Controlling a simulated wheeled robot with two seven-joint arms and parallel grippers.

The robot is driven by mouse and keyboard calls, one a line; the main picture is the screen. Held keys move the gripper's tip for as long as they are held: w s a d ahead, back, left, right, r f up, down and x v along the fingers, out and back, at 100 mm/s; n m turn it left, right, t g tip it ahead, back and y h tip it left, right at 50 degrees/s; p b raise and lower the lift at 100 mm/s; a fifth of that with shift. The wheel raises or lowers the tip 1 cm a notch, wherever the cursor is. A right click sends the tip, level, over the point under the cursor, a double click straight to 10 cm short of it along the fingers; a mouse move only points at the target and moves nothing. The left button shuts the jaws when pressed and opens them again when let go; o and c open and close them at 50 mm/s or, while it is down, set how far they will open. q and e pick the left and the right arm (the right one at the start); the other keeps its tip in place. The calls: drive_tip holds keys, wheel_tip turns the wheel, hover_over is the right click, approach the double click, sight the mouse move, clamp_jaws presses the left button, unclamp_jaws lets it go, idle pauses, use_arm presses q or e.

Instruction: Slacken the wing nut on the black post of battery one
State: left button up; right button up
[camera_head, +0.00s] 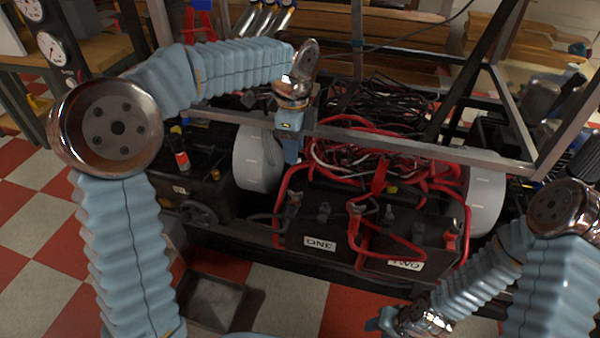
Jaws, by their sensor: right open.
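Battery one (310,225), a black case labelled ONE, sits in the frame beside battery two (405,264), also black. Posts and clamps stand on its top: one dark clamp (293,200) at its left with a red cable beside it, and another dark post (324,209) right of it. The wing nut is too small to make out, and I cannot tell which post is the black one. My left gripper (290,155) points down above and behind battery one's left end, apart from the posts. My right gripper (380,323) is low at the front, below battery two, open.
Red and black cables (350,150) tangle behind the batteries. A metal frame bar (420,145) crosses above them, with sloping struts at right. White cylinders (257,158) flank the batteries. A grey tray (212,302) lies on the checkered floor.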

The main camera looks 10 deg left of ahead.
sight(295, 191)
use_arm(q)
drive_tip(key=f+b, duration=0.1)
drive_tip(key=f, duration=0.6)
drive_tip(key=f+b, duration=0.1)
drive_tip(key=f, duration=0.5)
drive_tip(key=shift+w+f, duration=0.2)
drive_tip(key=shift+f, duration=0.2)
clamp_jaws()
